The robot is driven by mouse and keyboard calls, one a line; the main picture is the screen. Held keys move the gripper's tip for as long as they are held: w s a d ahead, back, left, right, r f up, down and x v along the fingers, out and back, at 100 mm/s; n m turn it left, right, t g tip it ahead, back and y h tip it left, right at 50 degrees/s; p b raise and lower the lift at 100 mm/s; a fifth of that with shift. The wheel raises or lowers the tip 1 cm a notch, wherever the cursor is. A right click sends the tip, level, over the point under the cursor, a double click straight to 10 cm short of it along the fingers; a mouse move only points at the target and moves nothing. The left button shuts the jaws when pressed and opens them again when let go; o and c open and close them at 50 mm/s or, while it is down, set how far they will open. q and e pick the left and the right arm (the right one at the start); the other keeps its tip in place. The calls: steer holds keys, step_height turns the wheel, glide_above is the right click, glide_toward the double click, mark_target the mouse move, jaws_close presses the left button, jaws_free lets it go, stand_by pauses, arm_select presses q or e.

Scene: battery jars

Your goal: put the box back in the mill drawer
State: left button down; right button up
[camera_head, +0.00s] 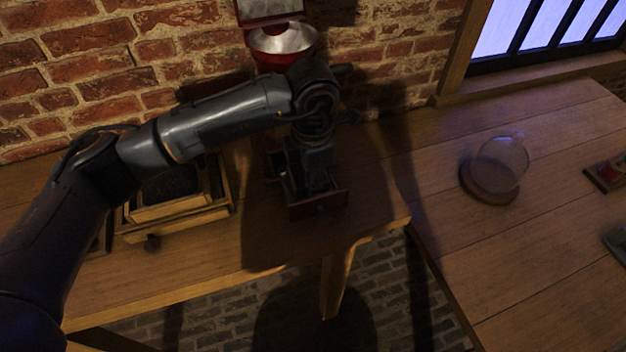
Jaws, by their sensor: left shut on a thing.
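The red mill (275,62) with its shiny metal bowl stands against the brick wall, partly hidden behind my left arm. Its drawer (320,204), with a dark red front, is pulled out toward me over the table. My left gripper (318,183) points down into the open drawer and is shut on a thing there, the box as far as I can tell. The box is almost wholly hidden by the dark fingers and the shadow. I cannot tell whether it touches the drawer floor. My right gripper is not in view.
Left of the drawer is a wooden tray (176,227) with a frame and dark contents. A glass dome on a round wooden base (490,190) stands on the right-hand table, with small items at the right edge. Bare tabletop lies between the wooden tray and the drawer.

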arm_select(q)
steer(key=c, duration=1.8)
jaws_free()
steer(key=shift+r+p, duration=0.3)
step_height(320, 180, up, 12)
steer(key=b, duration=0.3)
steer(key=shift+f, duration=0.15)
